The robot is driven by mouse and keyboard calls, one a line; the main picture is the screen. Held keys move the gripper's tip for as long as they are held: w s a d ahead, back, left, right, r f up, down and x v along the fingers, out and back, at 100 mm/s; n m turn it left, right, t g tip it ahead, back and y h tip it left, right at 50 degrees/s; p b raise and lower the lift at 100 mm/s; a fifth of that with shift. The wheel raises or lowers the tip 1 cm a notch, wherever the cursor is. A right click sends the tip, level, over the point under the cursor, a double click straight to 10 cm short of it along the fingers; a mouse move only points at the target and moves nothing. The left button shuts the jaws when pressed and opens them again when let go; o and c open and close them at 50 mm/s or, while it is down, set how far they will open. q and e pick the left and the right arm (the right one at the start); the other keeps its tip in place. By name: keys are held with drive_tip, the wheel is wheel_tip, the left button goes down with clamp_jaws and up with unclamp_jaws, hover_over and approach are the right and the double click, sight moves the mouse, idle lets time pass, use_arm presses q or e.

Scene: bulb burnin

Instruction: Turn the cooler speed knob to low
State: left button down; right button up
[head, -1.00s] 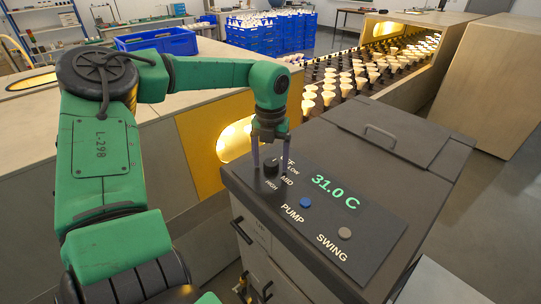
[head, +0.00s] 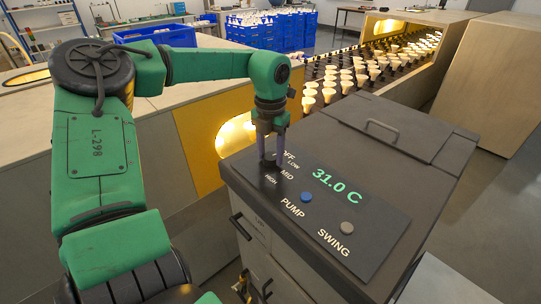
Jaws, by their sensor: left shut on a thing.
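The cooler speed knob (head: 269,163) is on the cooler's dark top panel (head: 375,235), among the labels OFF, LOW, MID and HIGH. My left gripper (head: 271,157) points down from above and is shut on the knob. The fingers cover most of the knob, so I cannot tell where its pointer stands. The green display (head: 336,187) reads 31.0 C. My right gripper is not clearly in view.
A blue PUMP button (head: 306,197) and a grey SWING button (head: 347,228) are on the same panel. A lid with a handle (head: 382,131) is behind. A lit conveyor with several bulbs (head: 330,95) runs beyond the cooler.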

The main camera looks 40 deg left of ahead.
sight(271, 156)
use_arm(q)
drive_tip(key=m, duration=0.2)
drive_tip(key=shift+w+m+b, duration=0.1)
drive_tip(key=shift+m+b, duration=0.2)
drive_tip(key=shift+b, duration=0.1)
drive_tip(key=shift+a+r+m, duration=0.1)
drive_tip(key=shift+m, duration=1.5)
drive_tip(key=shift+c, duration=1.4)
unclamp_jaws()
wheel_tip(271, 156, up, 15)
drive_tip(key=b, duration=0.1)
drive_tip(key=shift+f+b, duration=0.2)
drive_tip(key=shift+b, duration=0.15)
